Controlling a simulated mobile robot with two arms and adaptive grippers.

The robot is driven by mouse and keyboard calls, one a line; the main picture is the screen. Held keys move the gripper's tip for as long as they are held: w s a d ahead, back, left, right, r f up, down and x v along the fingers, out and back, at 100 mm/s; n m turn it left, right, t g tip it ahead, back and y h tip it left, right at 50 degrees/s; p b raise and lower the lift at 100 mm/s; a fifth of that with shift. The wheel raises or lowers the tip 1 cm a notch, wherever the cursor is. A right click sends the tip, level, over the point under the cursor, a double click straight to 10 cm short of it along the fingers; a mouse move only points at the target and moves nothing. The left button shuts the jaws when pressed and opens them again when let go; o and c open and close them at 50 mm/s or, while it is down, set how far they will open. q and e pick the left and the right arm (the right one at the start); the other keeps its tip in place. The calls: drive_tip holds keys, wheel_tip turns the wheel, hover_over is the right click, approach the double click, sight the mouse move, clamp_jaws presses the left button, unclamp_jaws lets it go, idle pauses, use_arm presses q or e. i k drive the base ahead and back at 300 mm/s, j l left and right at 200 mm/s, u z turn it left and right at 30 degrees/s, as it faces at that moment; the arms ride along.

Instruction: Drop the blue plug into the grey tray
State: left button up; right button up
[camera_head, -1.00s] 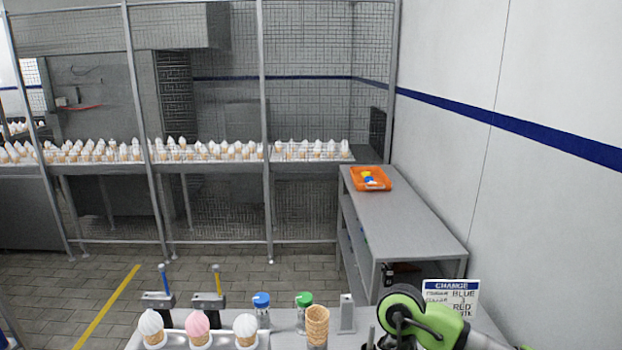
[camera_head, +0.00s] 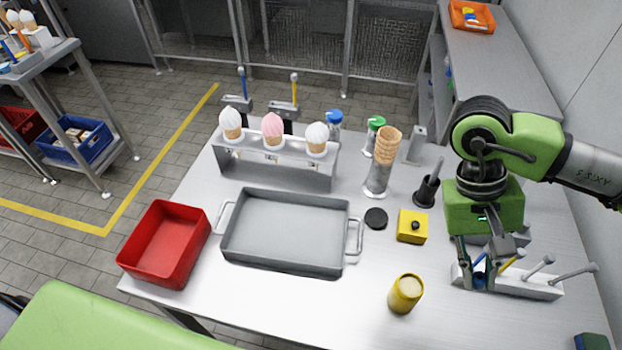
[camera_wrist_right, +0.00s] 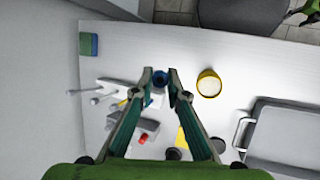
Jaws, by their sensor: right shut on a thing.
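The grey tray (camera_head: 285,230) is a shallow metal pan with two side handles in the middle of the table; part of it shows in the wrist view (camera_wrist_right: 285,132). My right gripper (camera_head: 478,272) points down at the white rack (camera_head: 530,289), right of the tray. Its fingers are shut on the blue plug (camera_head: 480,263), which shows between the fingertips in the wrist view (camera_wrist_right: 159,78). The fingers partly hide the plug, and I cannot tell whether it is clear of the rack. My left gripper is not in view.
A yellow cup (camera_head: 405,294), a yellow block (camera_head: 412,227) and a black disc (camera_head: 376,218) stand between gripper and tray. A red bin (camera_head: 165,243) is left of the tray. A cone stand (camera_head: 275,165) and stacked cones (camera_head: 388,145) are behind.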

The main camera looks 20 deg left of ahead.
sight(290, 247)
drive_tip(key=j+u, duration=0.25)
drive_tip(key=j, duration=0.55)
drive_tip(key=i+j+u, duration=0.25)
drive_tip(key=j, duration=0.5)
drive_tip(key=k, duration=0.1)
